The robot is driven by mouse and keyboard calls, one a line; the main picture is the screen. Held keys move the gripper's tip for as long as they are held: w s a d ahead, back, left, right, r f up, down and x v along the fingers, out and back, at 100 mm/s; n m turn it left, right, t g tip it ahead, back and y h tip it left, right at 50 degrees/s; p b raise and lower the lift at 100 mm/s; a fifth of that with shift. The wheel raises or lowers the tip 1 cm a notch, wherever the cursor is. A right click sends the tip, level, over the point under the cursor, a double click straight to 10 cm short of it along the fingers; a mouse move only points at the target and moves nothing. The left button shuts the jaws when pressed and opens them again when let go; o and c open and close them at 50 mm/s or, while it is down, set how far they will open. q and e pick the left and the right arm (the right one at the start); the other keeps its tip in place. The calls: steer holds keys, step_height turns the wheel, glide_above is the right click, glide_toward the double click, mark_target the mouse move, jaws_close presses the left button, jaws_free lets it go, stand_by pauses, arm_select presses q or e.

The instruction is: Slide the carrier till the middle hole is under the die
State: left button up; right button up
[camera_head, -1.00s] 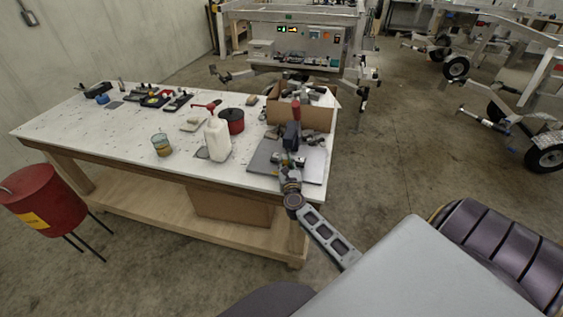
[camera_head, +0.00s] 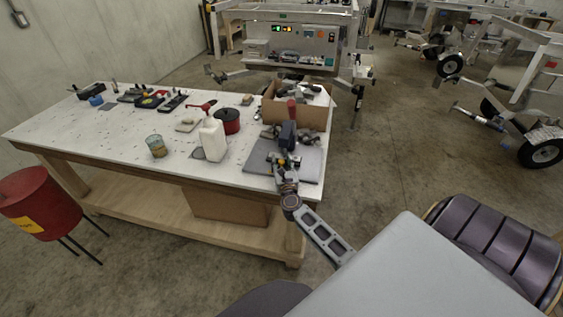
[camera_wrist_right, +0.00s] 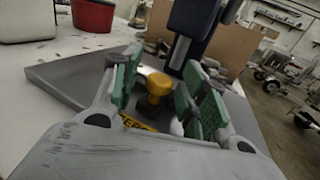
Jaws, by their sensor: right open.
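A dark blue press (camera_head: 289,134) with a red top stands on a grey plate (camera_head: 262,155) at the bench's right end; its column (camera_wrist_right: 190,22) rises behind my fingers in the right wrist view. My right gripper (camera_head: 285,170) is at the front of this press. In the right wrist view its green-padded fingers (camera_wrist_right: 160,90) are open on either side of a yellow knob (camera_wrist_right: 157,84), with gaps showing. A yellow label (camera_wrist_right: 136,123) lies below the knob, partly hidden. The carrier's holes and the die cannot be made out. My left gripper is not in view.
A cardboard box (camera_head: 297,113) of parts stands behind the press. A white jug (camera_head: 213,138), red pot (camera_head: 229,121) and glass (camera_head: 157,146) stand to the left. The bench (camera_head: 110,135) has bare room at its front left.

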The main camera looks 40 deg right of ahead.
steer(key=shift+v, duration=5.6)
